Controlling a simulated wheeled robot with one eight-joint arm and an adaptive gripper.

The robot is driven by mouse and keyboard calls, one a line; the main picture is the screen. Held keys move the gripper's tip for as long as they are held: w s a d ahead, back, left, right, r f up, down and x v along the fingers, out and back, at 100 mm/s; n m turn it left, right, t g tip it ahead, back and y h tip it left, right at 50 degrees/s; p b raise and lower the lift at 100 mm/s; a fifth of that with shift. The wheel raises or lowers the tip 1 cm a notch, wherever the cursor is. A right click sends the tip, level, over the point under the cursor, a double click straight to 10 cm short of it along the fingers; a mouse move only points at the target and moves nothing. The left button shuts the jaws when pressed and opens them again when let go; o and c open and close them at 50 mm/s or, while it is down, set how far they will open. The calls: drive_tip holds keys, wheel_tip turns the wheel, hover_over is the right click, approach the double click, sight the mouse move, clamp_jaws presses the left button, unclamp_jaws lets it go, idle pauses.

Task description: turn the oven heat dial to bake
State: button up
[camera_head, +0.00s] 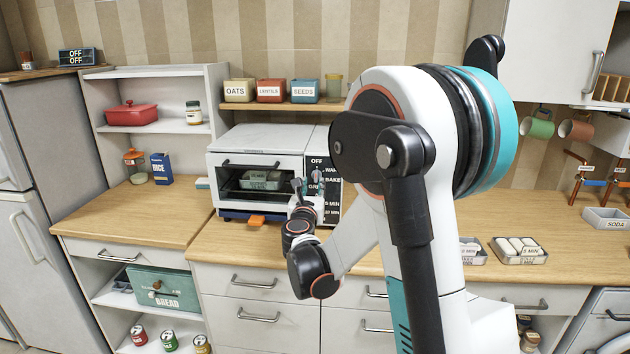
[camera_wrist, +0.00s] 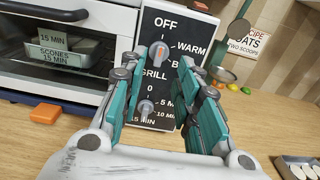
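The white toaster oven (camera_head: 255,141) stands on the counter, its dark control panel (camera_head: 333,214) at its right side. In the wrist view the upper grey dial (camera_wrist: 158,51) sits among the labels OFF, WARM, GRILL and a partly hidden BAKE. It has an orange mark, but I cannot tell surely which label it points to. A lower dial (camera_wrist: 146,108) sits among minute labels. My gripper (camera_wrist: 158,68) is open, its teal fingers either side of the upper dial in the picture; contact cannot be judged. In the head view my gripper (camera_head: 297,188) is in front of the panel.
Behind the oven's glass door, a tray labelled SCONES (camera_wrist: 68,58) shows. The counter left of the oven has free room.

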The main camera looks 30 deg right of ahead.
sight(316, 176)
drive_tip(key=b+x, duration=0.1)
drive_tip(key=x, duration=0.7)
drive_tip(key=shift+d+b, duration=0.1)
drive_tip(key=shift+b, duration=0.25)
drive_tip(key=c, duration=0.7)
